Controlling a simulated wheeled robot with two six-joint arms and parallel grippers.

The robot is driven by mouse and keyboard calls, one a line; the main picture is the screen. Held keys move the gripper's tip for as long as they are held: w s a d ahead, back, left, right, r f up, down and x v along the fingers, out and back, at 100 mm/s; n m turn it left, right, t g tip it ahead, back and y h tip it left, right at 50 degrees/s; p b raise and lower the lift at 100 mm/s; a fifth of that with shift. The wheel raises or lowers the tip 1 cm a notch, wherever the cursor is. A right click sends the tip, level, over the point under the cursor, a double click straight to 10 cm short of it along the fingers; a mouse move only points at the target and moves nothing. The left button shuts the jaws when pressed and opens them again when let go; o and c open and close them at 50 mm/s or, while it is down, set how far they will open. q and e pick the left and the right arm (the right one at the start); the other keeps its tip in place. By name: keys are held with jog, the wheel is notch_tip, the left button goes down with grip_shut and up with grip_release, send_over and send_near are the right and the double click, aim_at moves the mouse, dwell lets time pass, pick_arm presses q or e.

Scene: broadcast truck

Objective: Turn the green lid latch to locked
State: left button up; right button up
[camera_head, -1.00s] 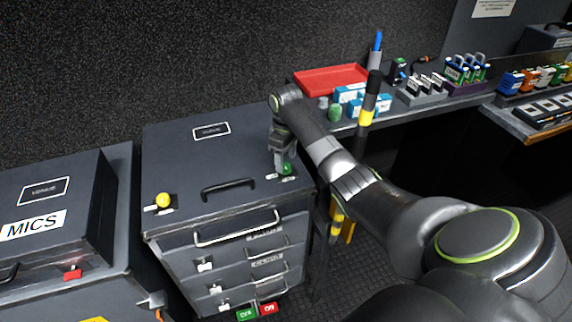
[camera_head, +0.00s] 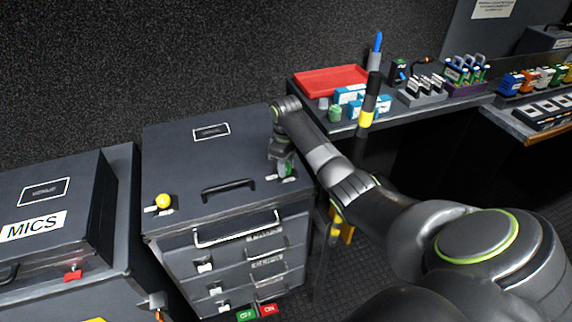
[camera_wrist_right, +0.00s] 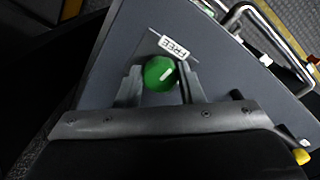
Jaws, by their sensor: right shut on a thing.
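The green lid latch (camera_wrist_right: 160,73) is a round knob with a white mark, on the dark case lid (camera_wrist_right: 115,62). In the wrist view it sits between my right gripper's fingers (camera_wrist_right: 159,84), which are shut on it. A white label reading FREE (camera_wrist_right: 173,47) lies beside the knob. In the head view my right gripper (camera_head: 284,172) points down at the right front corner of the case lid (camera_head: 225,160), and the green latch is mostly hidden by it. The white mark on the knob lies slanted. My left gripper is not in view.
A yellow knob (camera_head: 163,201) stands at the lid's left front corner, with a black handle (camera_head: 229,187) between. A case marked MICS (camera_head: 50,200) stands to the left. A bench with a red tray (camera_head: 331,80) and small items is behind my right arm.

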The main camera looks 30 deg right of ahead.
jog(key=shift+r+m+p, duration=0.25)
jog(key=shift+m+p, duration=0.25)
jog(key=shift+p, duration=0.5)
jog(key=m+p, duration=0.4)
jog(key=p, duration=0.1)
jog(key=shift+a, duration=0.1)
jog(key=m+p, duration=0.2)
jog(key=m, duration=0.1)
jog(key=m+p, duration=0.2)
jog(key=m, duration=0.2)
jog(key=shift+f, duration=0.1)
jog(key=m+p, duration=0.1)
jog(key=m, duration=0.3)
jog(key=shift+w+p, duration=0.1)
jog(key=shift+p, duration=0.25)
jog(key=shift+m, duration=0.4)
jog(key=o, duration=1)
jog(key=shift+f, duration=0.1)
